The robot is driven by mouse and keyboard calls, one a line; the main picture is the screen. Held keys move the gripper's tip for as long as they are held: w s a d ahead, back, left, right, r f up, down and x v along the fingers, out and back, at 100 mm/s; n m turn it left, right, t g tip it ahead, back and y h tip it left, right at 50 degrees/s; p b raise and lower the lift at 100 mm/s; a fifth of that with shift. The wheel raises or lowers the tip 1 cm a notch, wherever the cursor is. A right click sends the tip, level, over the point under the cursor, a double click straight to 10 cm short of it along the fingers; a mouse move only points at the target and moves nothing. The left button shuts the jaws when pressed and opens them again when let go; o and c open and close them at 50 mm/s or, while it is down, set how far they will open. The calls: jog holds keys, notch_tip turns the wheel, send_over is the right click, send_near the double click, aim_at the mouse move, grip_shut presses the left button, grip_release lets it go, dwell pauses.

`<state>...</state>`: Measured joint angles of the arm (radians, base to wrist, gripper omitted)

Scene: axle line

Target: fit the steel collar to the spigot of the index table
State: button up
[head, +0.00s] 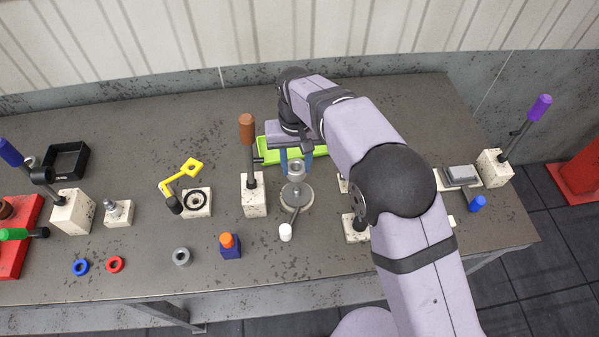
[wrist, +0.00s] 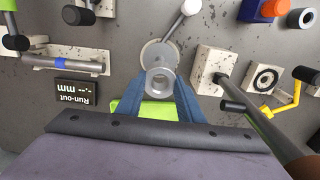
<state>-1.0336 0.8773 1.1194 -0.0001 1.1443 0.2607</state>
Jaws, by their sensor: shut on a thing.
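The steel collar (head: 296,167) is a grey ring with a dark bore, held between the blue fingers of my gripper (head: 294,160). The index table (head: 297,197) is a round grey disc with a lever ending in a white knob (head: 285,232). The disc (wrist: 158,52) also shows in the wrist view, partly behind the collar.
A brown-handled lever on a white block (head: 254,195) stands close left of the index table. A green tray (head: 262,152) lies behind. A second grey ring (head: 181,257) lies at the front left. A run-out display (wrist: 77,94) stands to the side.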

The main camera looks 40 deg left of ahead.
jog(key=shift+d+r, duration=0.1)
jog(key=shift+d, duration=0.05)
dwell(0.4)
jog(key=b, duration=0.3)
send_over(297, 190)
jog(key=shift+w+f, duration=0.1)
jog(key=shift+f, duration=2.8)
jog(key=shift+f+b, duration=0.55)
jog(key=shift+f, duration=0.95)
jog(key=shift+f, duration=0.35)
jog(key=shift+f, duration=0.15)
jog(key=o, duration=1.4)
jog(key=shift+c, duration=0.2)
jog(key=shift+b, duration=0.3)
